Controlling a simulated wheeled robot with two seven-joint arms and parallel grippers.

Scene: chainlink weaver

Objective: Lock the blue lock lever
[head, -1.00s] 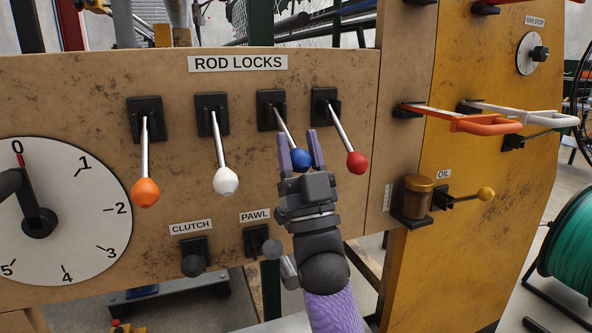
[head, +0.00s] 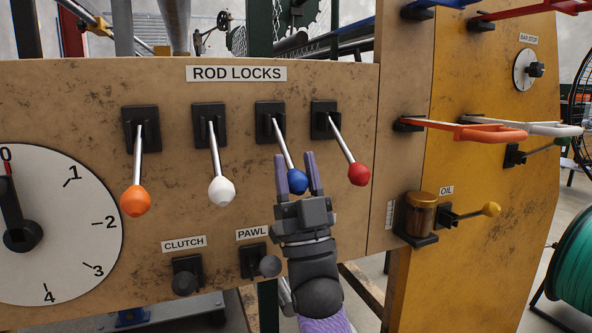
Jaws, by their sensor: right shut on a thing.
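The blue lock lever (head: 282,147) is a silver rod on a black mount under the ROD LOCKS label (head: 236,74), with a blue ball knob (head: 297,181) at its lower end. It slants down and to the right. My right gripper (head: 297,172) reaches up from below, with its two purple fingers on either side of the blue knob. It is shut on the knob, which is partly hidden by the fingers. My left gripper is out of the picture.
Beside it are an orange-knobbed lever (head: 136,200), a white-knobbed lever (head: 221,189) and, close on the right, a red-knobbed lever (head: 358,174). The CLUTCH (head: 186,276) and PAWL (head: 262,262) knobs are below.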

